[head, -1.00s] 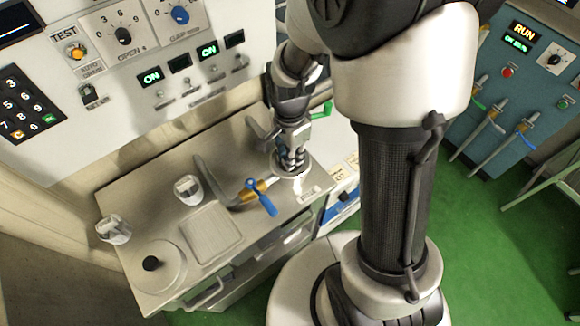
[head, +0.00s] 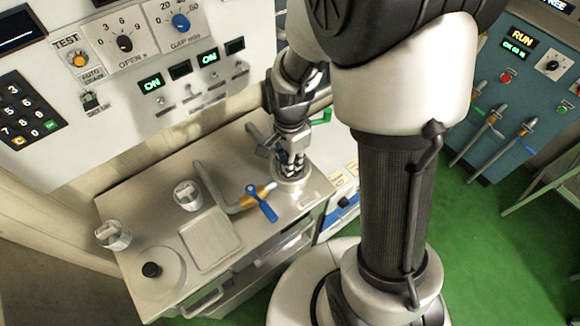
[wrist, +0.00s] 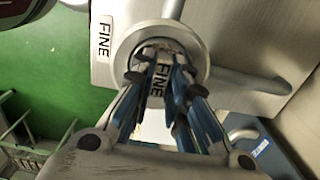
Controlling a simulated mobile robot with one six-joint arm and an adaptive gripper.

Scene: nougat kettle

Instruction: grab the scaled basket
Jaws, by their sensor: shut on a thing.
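My gripper (head: 291,168) reaches down to a round metal socket (head: 291,183) at the right end of the steel counter. Two small pale, basket-like cups stand elsewhere on the counter: one near the middle (head: 187,195) and one at the left edge (head: 113,236). Their markings are too small to read.
A bent grey pipe with a blue-handled valve (head: 262,203) lies just left of the socket. A square tray (head: 208,240) and a round lid with a black knob (head: 151,270) are at the front left. A control panel (head: 110,90) rises behind the counter.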

